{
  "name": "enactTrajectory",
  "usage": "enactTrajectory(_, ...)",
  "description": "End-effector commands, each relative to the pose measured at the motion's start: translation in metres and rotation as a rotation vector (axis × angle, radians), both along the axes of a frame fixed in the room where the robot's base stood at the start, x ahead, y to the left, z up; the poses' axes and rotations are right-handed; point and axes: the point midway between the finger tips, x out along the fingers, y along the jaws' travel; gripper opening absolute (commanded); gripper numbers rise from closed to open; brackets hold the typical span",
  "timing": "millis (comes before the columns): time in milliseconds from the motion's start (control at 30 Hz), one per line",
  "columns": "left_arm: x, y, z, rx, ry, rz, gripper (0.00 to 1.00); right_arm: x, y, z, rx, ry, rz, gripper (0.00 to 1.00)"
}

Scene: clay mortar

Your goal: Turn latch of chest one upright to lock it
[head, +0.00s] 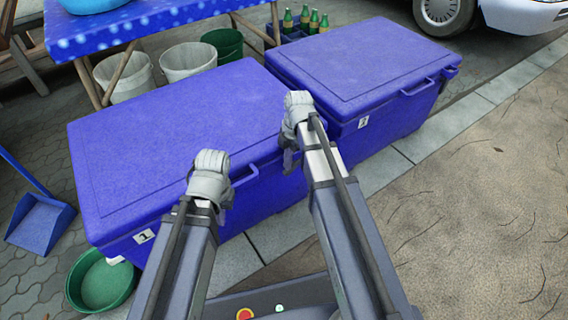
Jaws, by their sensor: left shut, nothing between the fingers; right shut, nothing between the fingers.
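Chest one (185,125) is a blue lidded chest on the left, its lid down, with a white label "1" (143,236) low on its front. Its front handle (245,177) shows just right of my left gripper (209,170). I cannot make out the latch of chest one; my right gripper and arm cover part of the front near its right end. My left gripper is shut and empty, over the front edge of the lid. My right gripper (297,108) is shut and empty, over the lid's front right corner. Contact cannot be judged.
A second blue chest (350,60) stands close on the right, lid down. A green basin (104,284) and blue dustpan (40,222) lie at left. Buckets (187,62), a crate of green bottles (305,20) and a blue-covered table (140,22) stand behind. Open ground (480,190) lies right.

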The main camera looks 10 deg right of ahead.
Motion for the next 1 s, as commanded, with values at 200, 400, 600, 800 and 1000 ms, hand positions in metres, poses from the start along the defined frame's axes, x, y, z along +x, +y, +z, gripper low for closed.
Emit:
enactTrajectory(200,0.000,0.000,-0.003,0.000,0.000,0.001,0.00,0.001,-0.003,-0.003,0.000,0.000,0.000,0.00)
enactTrajectory(400,0.000,0.000,-0.003,0.000,0.000,0.001,0.00,0.000,-0.002,-0.003,-0.009,-0.002,0.001,0.00)
enactTrajectory(600,0.000,0.000,-0.010,0.000,0.000,0.003,0.00,-0.003,0.003,-0.012,-0.152,-0.053,0.004,0.00)
enactTrajectory(800,0.000,0.000,-0.020,0.000,-0.001,0.005,0.00,-0.002,0.004,-0.020,-0.260,-0.096,0.001,0.00)
enactTrajectory(1000,0.000,0.000,-0.020,0.000,-0.001,0.005,0.00,-0.002,0.004,-0.020,-0.258,-0.093,-0.001,0.00)
